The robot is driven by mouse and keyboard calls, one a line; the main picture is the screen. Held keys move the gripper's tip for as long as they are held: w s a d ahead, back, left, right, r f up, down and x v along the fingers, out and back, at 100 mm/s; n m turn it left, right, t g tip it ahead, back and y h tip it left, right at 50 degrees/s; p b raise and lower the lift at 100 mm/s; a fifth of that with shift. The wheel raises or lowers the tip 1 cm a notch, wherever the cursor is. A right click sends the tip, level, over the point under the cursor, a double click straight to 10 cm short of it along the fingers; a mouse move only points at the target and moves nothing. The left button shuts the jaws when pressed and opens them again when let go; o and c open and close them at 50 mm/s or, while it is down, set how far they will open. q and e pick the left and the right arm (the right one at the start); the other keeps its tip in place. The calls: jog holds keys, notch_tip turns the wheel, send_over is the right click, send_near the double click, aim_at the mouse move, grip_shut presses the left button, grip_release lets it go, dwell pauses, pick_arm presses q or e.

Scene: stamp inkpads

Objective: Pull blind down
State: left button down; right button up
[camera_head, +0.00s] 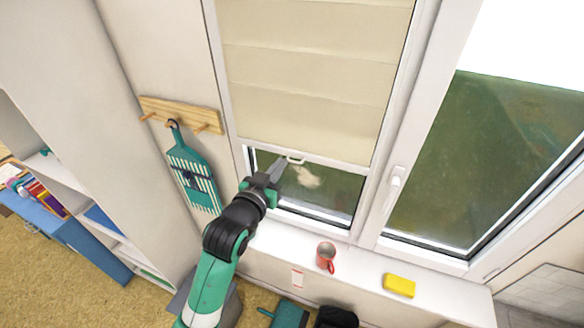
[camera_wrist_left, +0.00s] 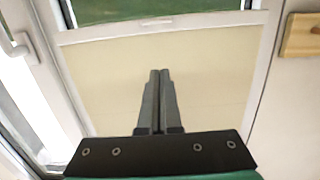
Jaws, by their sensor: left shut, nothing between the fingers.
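The beige blind (camera_head: 308,80) covers most of the left window pane in the head view, and a strip of glass shows below its bottom bar. A small white pull handle (camera_head: 296,160) sits on that bar. My left gripper (camera_head: 282,162) is shut and empty, with its fingertips close to the handle's left side in that view. In the left wrist view the picture is turned over: the blind (camera_wrist_left: 210,75) lies behind the shut fingers (camera_wrist_left: 160,72), and the handle (camera_wrist_left: 157,22) shows beyond their tips, apart from them. My right gripper is not in view.
A wooden peg rack (camera_head: 182,115) with a teal slotted board (camera_head: 192,175) hangs left of the window. The sill holds a red mug (camera_head: 326,257) and a yellow sponge (camera_head: 399,286). A window latch (camera_head: 395,185) stands out to the right. White shelves stand at left.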

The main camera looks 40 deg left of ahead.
pick_arm(q)
jog(key=r+x, duration=0.1)
jog(key=x, duration=0.6)
jog(key=p, duration=0.1)
send_over(291, 244)
notch_tip(291, 244, down, 5)
jog(key=shift+a+r, duration=0.1)
notch_tip(291, 244, down, 41)
jog(key=b, duration=3.5)
jog(key=shift+r, duration=0.2)
jog(key=shift+f+b, duration=0.45)
jog(key=shift+b, duration=0.1)
jog(key=shift+f, duration=0.1)
